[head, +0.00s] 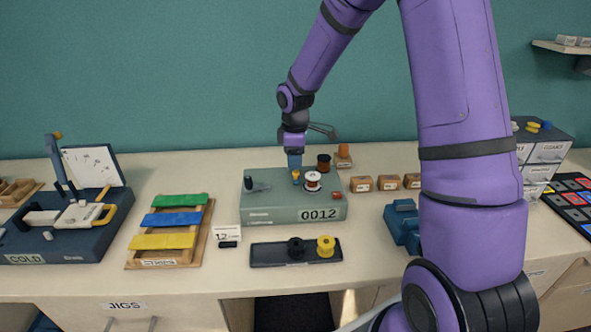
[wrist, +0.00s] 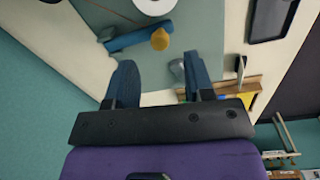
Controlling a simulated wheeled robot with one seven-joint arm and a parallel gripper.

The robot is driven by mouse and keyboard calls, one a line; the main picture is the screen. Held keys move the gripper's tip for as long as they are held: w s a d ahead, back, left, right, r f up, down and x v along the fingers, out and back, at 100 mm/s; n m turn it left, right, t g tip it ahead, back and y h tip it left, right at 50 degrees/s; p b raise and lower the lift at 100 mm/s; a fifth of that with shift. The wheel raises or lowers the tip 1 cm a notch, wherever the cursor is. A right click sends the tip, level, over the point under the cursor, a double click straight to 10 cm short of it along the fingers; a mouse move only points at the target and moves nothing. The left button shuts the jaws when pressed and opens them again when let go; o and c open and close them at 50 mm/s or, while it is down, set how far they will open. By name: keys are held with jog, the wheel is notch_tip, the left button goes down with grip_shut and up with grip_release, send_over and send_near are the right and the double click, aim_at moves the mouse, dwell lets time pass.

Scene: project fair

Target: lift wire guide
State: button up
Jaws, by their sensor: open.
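The wire guide appears to be the small blue arm with an orange-yellow knob (head: 296,174) on top of the grey-green winder box (head: 262,213). In the wrist view its orange knob (wrist: 160,39) and blue bar (wrist: 126,41) lie just beyond my fingertips. My gripper (head: 294,163) points down over the back of the box, close to the knob. In the wrist view my gripper (wrist: 158,72) is open, its two blue fingers apart, with no visible hold on the knob. Contact cannot be told.
A white-topped spool (head: 312,181) stands right of the knob, and a dark copper spool (head: 324,163) behind it. A dark post (head: 252,183) stands on the box's left. A dark tray (head: 268,254) with black and yellow spools lies in front. Small wooden blocks (head: 388,183) sit right.

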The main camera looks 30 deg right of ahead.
aim_at(296, 171)
jog(key=shift+w+f, duration=0.1)
jog(key=shift+f, duration=2.2)
grip_shut()
